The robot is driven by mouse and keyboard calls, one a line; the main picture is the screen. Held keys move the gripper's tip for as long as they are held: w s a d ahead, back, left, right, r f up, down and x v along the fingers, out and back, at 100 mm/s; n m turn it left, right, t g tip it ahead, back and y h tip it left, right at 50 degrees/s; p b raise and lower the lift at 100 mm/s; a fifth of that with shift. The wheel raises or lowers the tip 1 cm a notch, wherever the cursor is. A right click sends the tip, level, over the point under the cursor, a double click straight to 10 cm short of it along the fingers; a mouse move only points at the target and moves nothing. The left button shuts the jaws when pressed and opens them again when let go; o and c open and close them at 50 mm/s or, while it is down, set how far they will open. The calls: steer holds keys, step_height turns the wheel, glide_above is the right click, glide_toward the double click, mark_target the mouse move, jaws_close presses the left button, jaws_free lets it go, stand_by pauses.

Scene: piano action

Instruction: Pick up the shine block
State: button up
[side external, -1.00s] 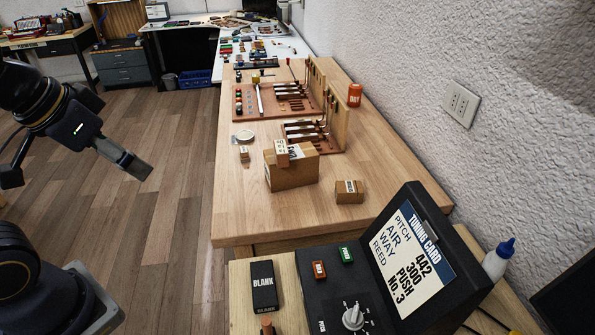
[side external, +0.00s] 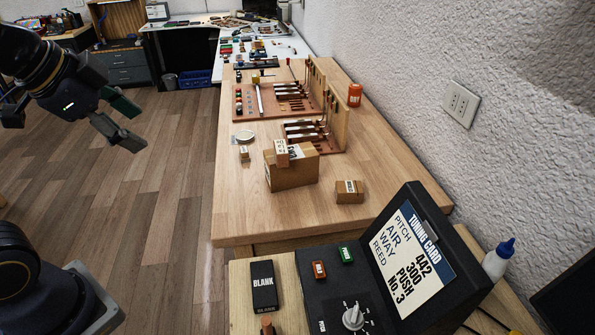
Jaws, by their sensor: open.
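My gripper (side external: 134,130) is open and empty, its two fingers apart. It is over the floor to the left of the wooden table, away from the blocks. Several labelled wooden blocks are on the table, and their lettering is too small to read, so I cannot tell which is the shine block. A small block (side external: 244,153) stands at the left. Another small block (side external: 282,153) rests at the upper left of a larger wooden block (side external: 292,174). A third small block (side external: 349,190) sits apart to the right.
Piano-action frames (side external: 315,136) with upright boards stand behind the blocks. A round disc (side external: 244,135) and orange bottle (side external: 354,95) are nearby. A tuning card box (side external: 412,258) fills the front right. The table's front left is clear.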

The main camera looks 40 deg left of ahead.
steer(key=w+a+r+m, duration=0.2)
steer(key=w+r+m, duration=0.2)
steer(key=w+m, duration=0.35)
steer(key=m+g+y, duration=0.3)
steer(key=m+g, duration=0.1)
steer(key=m, duration=0.7)
glide_above(244, 152)
steer(key=s+d, duration=0.4)
steer(key=d, duration=0.1)
step_height(244, 152, down, 22)
steer(key=x, duration=0.9)
steer(key=shift+w+a+f, duration=0.2)
steer(key=shift+w+f, duration=0.05)
steer(key=x, duration=0.5)
steer(key=shift+w+a+f, duration=0.2)
steer(key=shift+f, duration=0.1)
